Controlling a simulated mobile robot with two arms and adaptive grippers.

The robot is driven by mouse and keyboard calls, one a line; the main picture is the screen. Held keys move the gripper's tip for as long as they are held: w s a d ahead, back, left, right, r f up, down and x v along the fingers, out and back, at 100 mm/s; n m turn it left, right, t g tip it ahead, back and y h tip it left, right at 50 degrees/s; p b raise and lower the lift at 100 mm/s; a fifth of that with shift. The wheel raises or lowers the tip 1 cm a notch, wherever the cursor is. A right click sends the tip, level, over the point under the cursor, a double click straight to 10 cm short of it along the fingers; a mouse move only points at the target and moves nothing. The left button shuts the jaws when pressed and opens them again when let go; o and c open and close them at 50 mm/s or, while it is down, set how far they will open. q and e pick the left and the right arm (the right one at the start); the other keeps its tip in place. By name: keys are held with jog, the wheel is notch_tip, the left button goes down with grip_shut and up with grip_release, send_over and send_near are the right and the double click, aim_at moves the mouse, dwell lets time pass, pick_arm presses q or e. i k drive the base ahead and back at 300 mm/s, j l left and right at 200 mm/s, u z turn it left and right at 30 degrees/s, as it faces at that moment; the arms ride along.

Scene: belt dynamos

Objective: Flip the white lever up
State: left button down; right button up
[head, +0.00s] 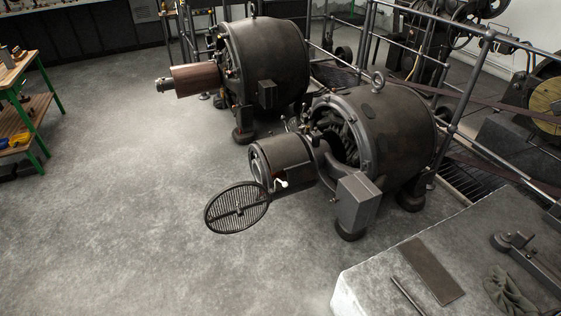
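A small white lever (281,183) shows in the head view on the near side of the front dynamo (385,135). It sits at the end of the dark commutator housing (283,160), just right of a round slatted grille (237,208). The lever looks roughly sideways with its white end toward the right; it is too small to tell its exact tilt. Neither of my grippers is in view, and nothing touches the lever.
A grey box (356,203) juts out right of the lever. A pale stone block (385,280) with a flat plate (431,271) fills the lower right. A second dynamo (265,65) stands behind. Railings (462,90) run at right. The concrete floor at left is clear up to a green-legged bench (20,100).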

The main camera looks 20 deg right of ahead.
aim_at(285, 183)
jog(key=i+j+z, duration=0.1)
jog(key=i+z, duration=0.25)
jog(key=i+j+z, duration=0.3)
jog(key=i, duration=0.25)
jog(key=i+j+z, duration=0.35)
jog(key=i+l, duration=0.05)
jog(key=l, duration=0.05)
